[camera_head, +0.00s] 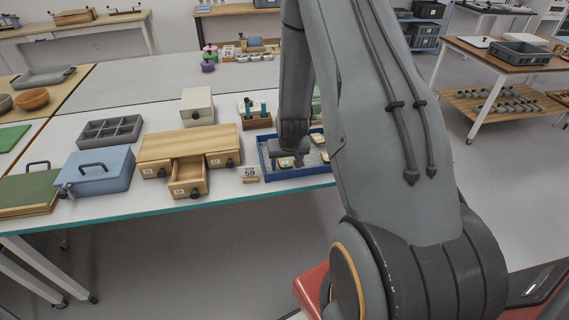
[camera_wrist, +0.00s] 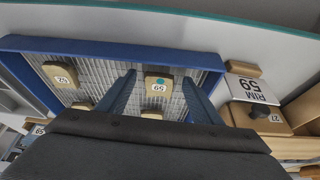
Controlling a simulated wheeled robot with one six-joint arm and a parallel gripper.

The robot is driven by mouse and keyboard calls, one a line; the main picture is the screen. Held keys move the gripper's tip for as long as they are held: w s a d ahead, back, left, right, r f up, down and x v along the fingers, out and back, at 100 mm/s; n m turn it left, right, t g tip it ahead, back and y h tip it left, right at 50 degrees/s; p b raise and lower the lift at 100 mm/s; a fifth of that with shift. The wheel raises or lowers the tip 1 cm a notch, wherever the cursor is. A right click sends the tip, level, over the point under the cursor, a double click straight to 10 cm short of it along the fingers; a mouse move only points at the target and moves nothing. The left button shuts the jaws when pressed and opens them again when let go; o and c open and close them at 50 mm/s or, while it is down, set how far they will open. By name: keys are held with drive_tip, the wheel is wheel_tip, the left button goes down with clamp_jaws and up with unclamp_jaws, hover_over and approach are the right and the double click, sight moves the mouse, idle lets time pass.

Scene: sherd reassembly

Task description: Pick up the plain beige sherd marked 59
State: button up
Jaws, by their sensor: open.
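In the wrist view a beige sherd (camera_wrist: 158,77) lies in the blue-rimmed tray (camera_wrist: 140,46), on a ribbed grey floor. Its label seems to read 59, upside down, and it bears a teal spot. My gripper (camera_wrist: 159,92) is open, with one finger on each side of this sherd; I cannot tell how high above it. Another beige sherd (camera_wrist: 62,75) with a different label lies to the left. More beige pieces are partly hidden by the gripper. In the head view my gripper (camera_head: 290,157) is down over the blue tray (camera_head: 293,174), and the sherds there are partly hidden.
A card marked RIM 59 (camera_wrist: 250,88) stands beside the tray. A wooden drawer cabinet (camera_head: 188,146) with one drawer pulled out stands left of the tray. The table's teal front edge (camera_head: 180,206) is close.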

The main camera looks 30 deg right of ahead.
drive_tip(key=shift+c, duration=0.4)
drive_tip(key=c, duration=1.1)
drive_tip(key=shift+r, duration=0.1)
